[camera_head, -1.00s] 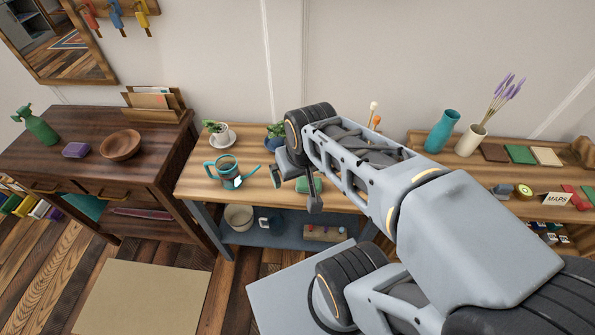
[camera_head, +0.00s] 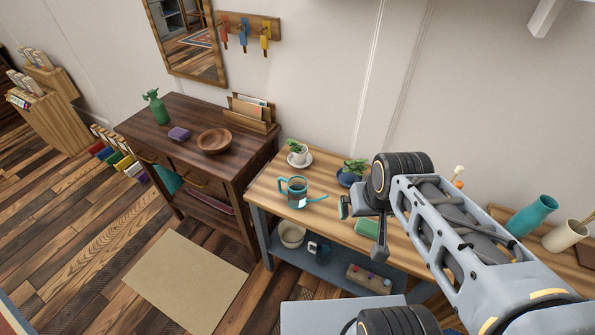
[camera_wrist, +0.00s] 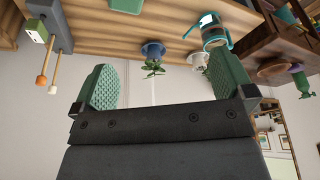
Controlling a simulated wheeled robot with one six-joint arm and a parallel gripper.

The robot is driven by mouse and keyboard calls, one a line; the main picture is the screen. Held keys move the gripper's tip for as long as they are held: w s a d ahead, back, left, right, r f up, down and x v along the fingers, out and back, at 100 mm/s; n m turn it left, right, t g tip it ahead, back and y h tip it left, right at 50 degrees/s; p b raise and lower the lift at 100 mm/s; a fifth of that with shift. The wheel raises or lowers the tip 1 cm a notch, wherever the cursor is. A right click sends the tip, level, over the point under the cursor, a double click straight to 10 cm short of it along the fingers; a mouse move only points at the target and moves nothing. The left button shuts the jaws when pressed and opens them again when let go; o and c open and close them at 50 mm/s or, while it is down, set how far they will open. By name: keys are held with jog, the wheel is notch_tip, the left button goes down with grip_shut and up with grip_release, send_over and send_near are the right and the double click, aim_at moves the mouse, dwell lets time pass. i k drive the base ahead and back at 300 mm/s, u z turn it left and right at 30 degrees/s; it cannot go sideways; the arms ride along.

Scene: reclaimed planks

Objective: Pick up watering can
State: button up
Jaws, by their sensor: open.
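The teal watering can (camera_head: 293,193) stands upright on the light wooden table (camera_head: 262,185), its handle to the left and its spout pointing right. In the wrist view, which looks upside down, the watering can (camera_wrist: 214,32) shows at the upper right, beyond my gripper's right finger. My gripper (camera_head: 362,225) is over the table to the right of the watering can, apart from it. In the wrist view its green-padded fingers (camera_wrist: 165,88) are spread wide with nothing between them.
A dark desk (camera_head: 130,122) with a wooden bowl (camera_head: 214,141) stands left. A teal vase (camera_head: 531,215) is at right.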

aim_at(296, 192)
jog(key=u, duration=2.35)
jog(key=i, duration=2.1)
jog(key=z, duration=3.05)
